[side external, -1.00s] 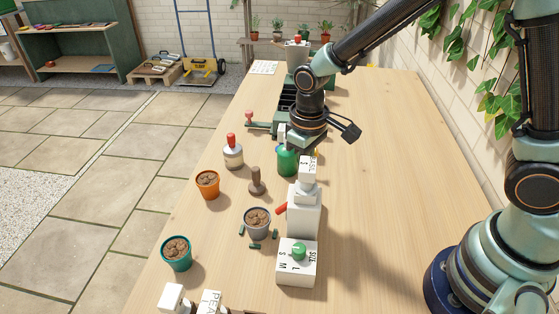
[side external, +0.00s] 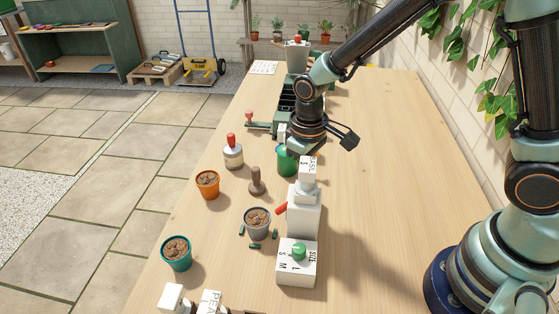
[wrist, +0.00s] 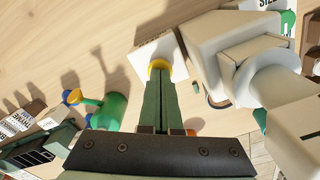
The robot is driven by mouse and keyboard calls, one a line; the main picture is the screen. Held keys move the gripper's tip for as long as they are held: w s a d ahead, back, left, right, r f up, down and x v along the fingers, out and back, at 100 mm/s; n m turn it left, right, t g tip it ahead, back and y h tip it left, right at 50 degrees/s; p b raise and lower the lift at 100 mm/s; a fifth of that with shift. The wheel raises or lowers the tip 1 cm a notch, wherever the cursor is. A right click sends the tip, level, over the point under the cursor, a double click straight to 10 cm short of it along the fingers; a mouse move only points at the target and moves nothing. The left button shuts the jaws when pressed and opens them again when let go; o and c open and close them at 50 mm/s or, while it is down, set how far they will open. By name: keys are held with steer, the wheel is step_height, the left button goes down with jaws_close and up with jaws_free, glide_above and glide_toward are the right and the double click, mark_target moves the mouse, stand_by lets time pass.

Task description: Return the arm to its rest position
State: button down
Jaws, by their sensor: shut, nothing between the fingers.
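My gripper (wrist: 160,78) is shut, with its two green fingers together and nothing between them. In the wrist view its tips lie over a white card or block face beside the pale dispenser (wrist: 225,45). The fingers are mostly hidden in that view. I cannot tell how far the tips are from the card.
A grey pot (side external: 257,223), an orange pot (side external: 208,185) and a teal pot (side external: 176,253) hold brown contents. A brown tamper (side external: 257,182), a red-handled stamp (side external: 233,153) and the size box (side external: 296,262) stand near. The bench's right side is clear.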

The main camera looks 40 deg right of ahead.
steer(key=shift+r, duration=1.15)
steer(key=shift+f, duration=0.25)
steer(key=shift+f, duration=0.35)
steer(key=shift+f, duration=0.75)
steer(key=shift+r, duration=1.35)
